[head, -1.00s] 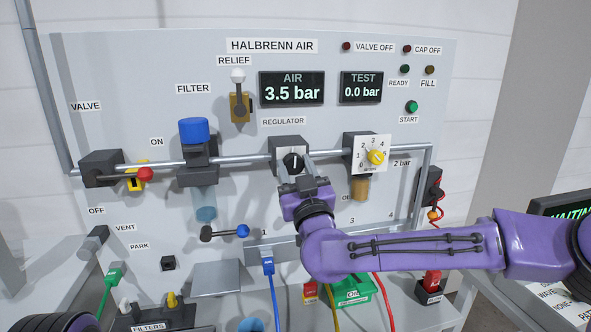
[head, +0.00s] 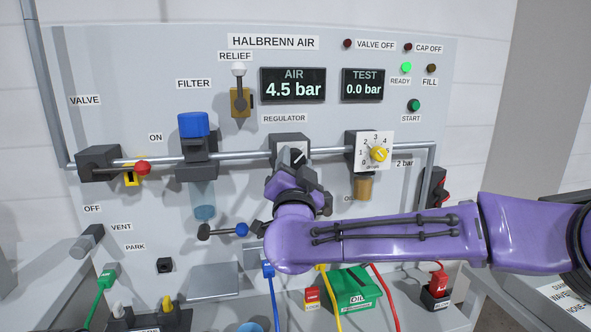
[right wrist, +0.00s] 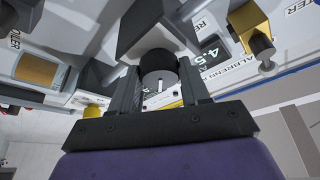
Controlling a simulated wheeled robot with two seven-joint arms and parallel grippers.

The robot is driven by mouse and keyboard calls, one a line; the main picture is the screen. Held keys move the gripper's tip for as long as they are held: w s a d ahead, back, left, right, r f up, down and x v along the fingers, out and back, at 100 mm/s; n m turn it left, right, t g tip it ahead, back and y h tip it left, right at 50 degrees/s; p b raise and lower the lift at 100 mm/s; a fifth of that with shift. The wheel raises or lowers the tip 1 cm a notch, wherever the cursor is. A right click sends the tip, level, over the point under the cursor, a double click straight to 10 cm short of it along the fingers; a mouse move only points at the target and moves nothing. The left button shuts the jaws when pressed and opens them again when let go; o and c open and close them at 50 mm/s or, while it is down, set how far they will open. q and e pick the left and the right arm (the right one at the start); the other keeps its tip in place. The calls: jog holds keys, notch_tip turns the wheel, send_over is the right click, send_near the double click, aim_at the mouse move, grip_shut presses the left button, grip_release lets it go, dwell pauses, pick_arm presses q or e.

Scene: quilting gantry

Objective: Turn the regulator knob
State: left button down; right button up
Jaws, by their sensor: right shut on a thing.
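The black regulator knob (head: 298,157) sits on its dark block below the REGULATOR label; its white line leans up to the right. My right gripper (head: 297,171) is at the knob from below. In the right wrist view the knob (right wrist: 158,66) sits between the two fingers of my gripper (right wrist: 160,84), which is shut on it. The AIR display (head: 293,86) reads 4.5 bar. My forearm and wrist hide part of the panel below the regulator.
The white dial with a yellow knob (head: 379,154) is close to the right on the same pipe. The filter (head: 194,125) and the red-tipped valve lever (head: 143,168) are to the left. A blue-tipped lever (head: 241,230) is close to my wrist. Hoses hang below.

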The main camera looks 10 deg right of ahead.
jog(key=m, duration=0.2)
jog(key=m+g+h, duration=0.1)
jog(key=m, duration=0.1)
jog(key=shift+m+g+h, duration=0.3)
jog(key=shift+m, duration=0.1)
jog(key=m+g, duration=0.1)
jog(key=m, duration=0.4)
jog(key=shift+a+r+g+h, duration=0.1)
jog(key=shift+r+g+h, duration=0.05)
jog(key=shift+g+h, duration=0.2)
jog(key=m+g, duration=0.1)
jog(key=m, duration=0.2)
jog(key=shift+r+m+g+y, duration=0.1)
jog(key=shift+m+g+y, duration=0.55)
jog(key=shift+m, duration=1.05)
jog(key=o, duration=1.1)
jog(key=shift+c, duration=0.2)
